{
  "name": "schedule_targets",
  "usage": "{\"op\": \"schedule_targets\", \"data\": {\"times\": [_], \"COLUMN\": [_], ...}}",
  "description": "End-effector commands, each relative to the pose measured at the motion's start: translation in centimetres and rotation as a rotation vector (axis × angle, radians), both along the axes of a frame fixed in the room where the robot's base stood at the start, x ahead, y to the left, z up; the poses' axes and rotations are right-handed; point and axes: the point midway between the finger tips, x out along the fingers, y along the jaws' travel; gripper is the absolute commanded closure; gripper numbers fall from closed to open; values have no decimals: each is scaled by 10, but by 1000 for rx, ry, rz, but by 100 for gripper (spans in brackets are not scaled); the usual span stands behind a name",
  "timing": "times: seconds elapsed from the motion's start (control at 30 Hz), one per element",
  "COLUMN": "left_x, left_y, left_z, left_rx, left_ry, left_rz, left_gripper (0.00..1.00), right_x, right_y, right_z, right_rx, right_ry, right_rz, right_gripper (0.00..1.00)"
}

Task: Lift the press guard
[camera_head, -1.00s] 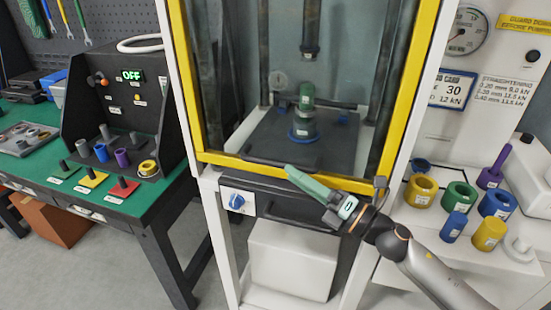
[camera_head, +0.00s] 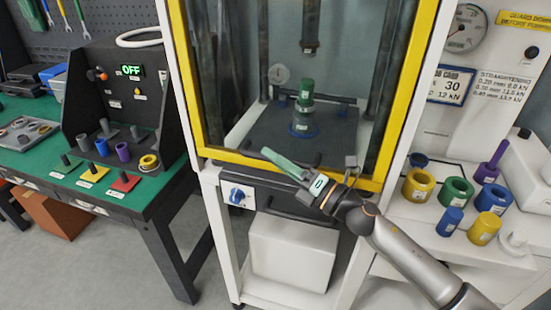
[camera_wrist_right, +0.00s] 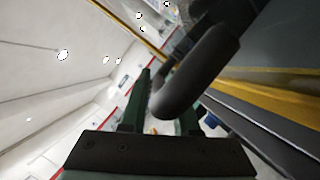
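The press guard is a clear panel with a yellow frame, and its lower yellow rail (camera_head: 228,157) is down across the front of the press. My right gripper (camera_head: 270,155) has green fingers and is in front of this rail, pointing up and left. In the right wrist view a dark rounded handle bar (camera_wrist_right: 190,80) crosses between the spread fingers of my right gripper (camera_wrist_right: 160,110). Whether either finger touches the bar is unclear. My left gripper is out of view.
A panel with a blue knob (camera_head: 237,195) is below the rail. At right, several coloured rings, including a yellow one (camera_head: 419,186), stand on a white surface. At left is a green bench (camera_head: 150,195) with a tester reading OFF.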

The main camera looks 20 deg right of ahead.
Motion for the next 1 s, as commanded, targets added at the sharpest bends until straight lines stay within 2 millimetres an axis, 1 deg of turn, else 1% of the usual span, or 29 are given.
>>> {"op": "schedule_targets", "data": {"times": [0.03,0.23,1.0], "left_x": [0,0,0], "left_y": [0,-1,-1], "left_z": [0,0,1], "left_rx": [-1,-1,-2], "left_ry": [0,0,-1], "left_rz": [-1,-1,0], "left_gripper": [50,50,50], "right_x": [0,0,0], "right_y": [0,0,0], "right_z": [0,0,0], "right_rx": [0,0,0], "right_ry": [0,0,0], "right_rz": [0,0,0], "right_gripper": [77,100,100]}}
